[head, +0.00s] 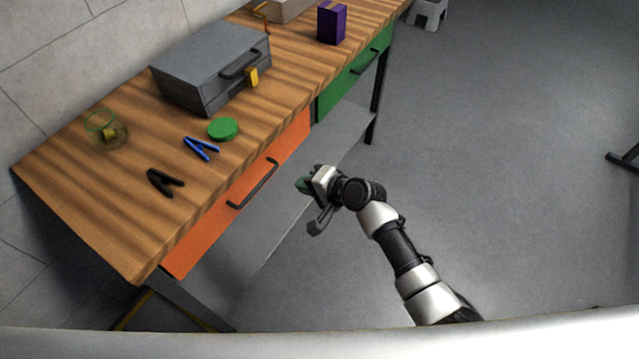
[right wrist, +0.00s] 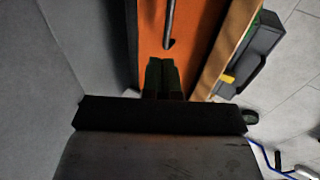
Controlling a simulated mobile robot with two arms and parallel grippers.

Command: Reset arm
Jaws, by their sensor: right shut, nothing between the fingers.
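My right gripper (head: 303,185) is in front of the workbench, below the level of its top and apart from it in the head view. In the right wrist view its green-tipped fingers (right wrist: 162,76) are together with nothing between them. They point toward the orange drawer front (right wrist: 185,35) and its dark handle (right wrist: 169,25). The right arm (head: 400,245) reaches in from the lower right and is bent at the wrist. My left gripper is not in view.
On the wooden workbench (head: 75,185) are a grey toolbox (head: 200,60), a glass jar (head: 112,135), a green lid (head: 223,129), a blue clamp (head: 201,147), a black clamp (head: 165,183) and a purple box (head: 332,22). The orange drawer (head: 235,200) and green drawer (head: 345,80) look shut.

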